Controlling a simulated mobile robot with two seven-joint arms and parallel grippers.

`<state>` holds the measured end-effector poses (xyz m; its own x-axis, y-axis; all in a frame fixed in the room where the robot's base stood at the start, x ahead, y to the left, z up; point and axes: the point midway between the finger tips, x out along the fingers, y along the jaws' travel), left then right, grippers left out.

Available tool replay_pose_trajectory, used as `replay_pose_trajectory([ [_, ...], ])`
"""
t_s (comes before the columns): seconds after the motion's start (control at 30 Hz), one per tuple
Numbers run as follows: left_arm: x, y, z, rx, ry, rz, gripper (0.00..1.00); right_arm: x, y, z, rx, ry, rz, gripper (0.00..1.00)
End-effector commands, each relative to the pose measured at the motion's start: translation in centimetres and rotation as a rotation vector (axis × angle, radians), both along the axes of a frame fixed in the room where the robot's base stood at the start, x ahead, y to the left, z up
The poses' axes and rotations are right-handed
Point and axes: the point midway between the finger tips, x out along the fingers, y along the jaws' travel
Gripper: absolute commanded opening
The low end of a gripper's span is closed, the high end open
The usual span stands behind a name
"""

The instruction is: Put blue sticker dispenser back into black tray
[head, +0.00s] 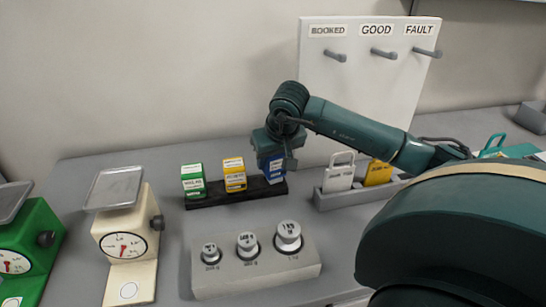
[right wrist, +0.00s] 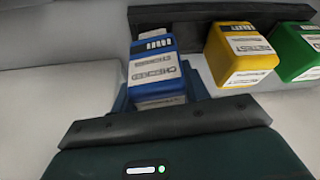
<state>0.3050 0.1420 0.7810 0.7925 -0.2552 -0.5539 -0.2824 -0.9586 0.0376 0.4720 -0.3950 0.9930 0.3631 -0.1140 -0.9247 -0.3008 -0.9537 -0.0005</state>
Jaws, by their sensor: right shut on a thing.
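The blue sticker dispenser (head: 276,171) is at the right end of the black tray (head: 222,196) in the head view, partly hidden by my right gripper (head: 273,152). My right gripper is shut on it from above. In the right wrist view the blue dispenser (right wrist: 153,70) stands out between the fingers, its white label reading CHECKED, in front of one end of the black tray (right wrist: 180,14). It looks slightly turned against the other dispensers. I cannot tell whether its base touches the tray. My left gripper is not in view.
A yellow dispenser (head: 234,175) and a green one (head: 193,181) stand in the tray. A grey block with weights (head: 255,272) is in front, a cream scale (head: 127,240) on the left. A grey holder (head: 328,200) with white and yellow tags stands close on the right.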

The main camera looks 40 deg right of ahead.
Motion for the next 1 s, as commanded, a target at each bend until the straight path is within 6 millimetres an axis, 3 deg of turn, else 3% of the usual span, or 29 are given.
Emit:
replay_pose_trajectory([
  [0.6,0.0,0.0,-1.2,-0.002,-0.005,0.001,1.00,0.0,0.0,-1.9,0.000,-0.002,-0.001,0.27],
  [0.9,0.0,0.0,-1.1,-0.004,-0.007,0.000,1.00,0.0,0.0,-1.9,0.000,-0.002,-0.001,0.27],
  [0.93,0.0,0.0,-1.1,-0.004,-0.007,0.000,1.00,0.0,0.0,-1.9,0.000,-0.002,-0.001,0.47],
  [1.0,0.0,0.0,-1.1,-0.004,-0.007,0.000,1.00,0.0,0.0,-1.9,0.000,-0.002,-0.001,0.53],
])
